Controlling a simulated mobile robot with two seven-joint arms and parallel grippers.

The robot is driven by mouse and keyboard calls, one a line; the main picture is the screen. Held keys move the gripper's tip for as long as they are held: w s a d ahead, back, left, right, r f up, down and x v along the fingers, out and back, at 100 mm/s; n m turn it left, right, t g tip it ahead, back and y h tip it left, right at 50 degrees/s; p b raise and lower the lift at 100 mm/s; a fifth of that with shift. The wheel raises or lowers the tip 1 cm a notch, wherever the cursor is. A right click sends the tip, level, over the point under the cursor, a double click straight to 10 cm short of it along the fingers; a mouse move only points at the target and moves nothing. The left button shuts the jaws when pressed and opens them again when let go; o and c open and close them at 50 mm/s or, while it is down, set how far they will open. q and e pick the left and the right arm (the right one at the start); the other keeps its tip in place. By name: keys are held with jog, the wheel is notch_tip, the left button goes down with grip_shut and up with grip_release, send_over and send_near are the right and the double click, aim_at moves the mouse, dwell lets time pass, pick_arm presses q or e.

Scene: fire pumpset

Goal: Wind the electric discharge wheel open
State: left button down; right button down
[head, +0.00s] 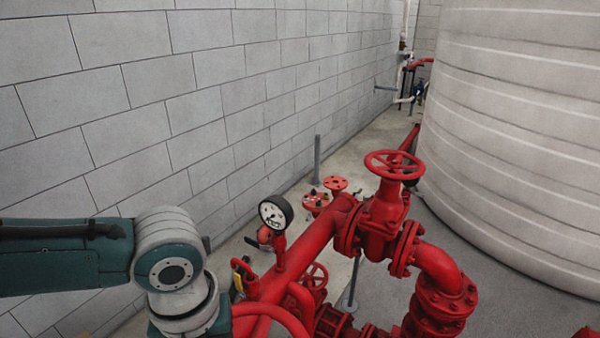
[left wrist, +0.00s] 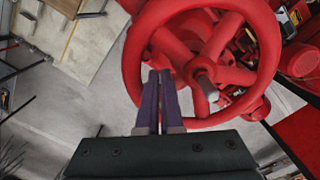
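A red spoked handwheel (left wrist: 262,45) with a grey stem end at its hub fills the upper middle of the left wrist view. My left gripper (left wrist: 161,74) has its two dark fingers together, crossing the lower-left part of the rim in the picture. I see no part of the wheel between them, and contact cannot be told. In the head view, a red handwheel (head: 394,154) tops a valve on the pipework, and a smaller one (head: 316,268) sits lower. Which of these the wrist view shows is unclear. My left gripper is hidden in the head view; my right gripper shows in neither.
A pressure gauge (head: 275,212) stands on the red pipe (head: 318,236). A grey block wall (head: 220,95) runs along the left, and a large pale tank (head: 525,130) fills the right. Bare floor (head: 500,285) lies between pipework and tank.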

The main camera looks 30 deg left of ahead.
pick_arm(q)
jog(key=d, duration=0.1)
jog(key=s+d, duration=0.1)
jog(key=d, duration=0.1)
jog(key=shift+s+d, duration=0.15)
jog(key=shift+s, duration=0.1)
jog(key=d, duration=0.1)
jog(key=w+d, duration=0.1)
jog(key=d, duration=0.1)
jog(key=shift+w+d+f, duration=0.15)
jog(key=shift+w+d, duration=0.05)
jog(key=w+b, duration=0.4)
jog(key=w, duration=0.1)
jog(key=w+b, duration=0.1)
jog(key=w, duration=0.1)
jog(key=shift+w+a+b, duration=0.25)
jog(key=shift+a+b, duration=0.15)
jog(key=shift+s+d+r+p, duration=0.2)
jog(key=shift+s+d+p, duration=0.2)
jog(key=shift+p, duration=0.2)
notch_tip(320, 180, up, 8)
jog(key=p, duration=0.6)
jog(key=shift+p, duration=0.35)
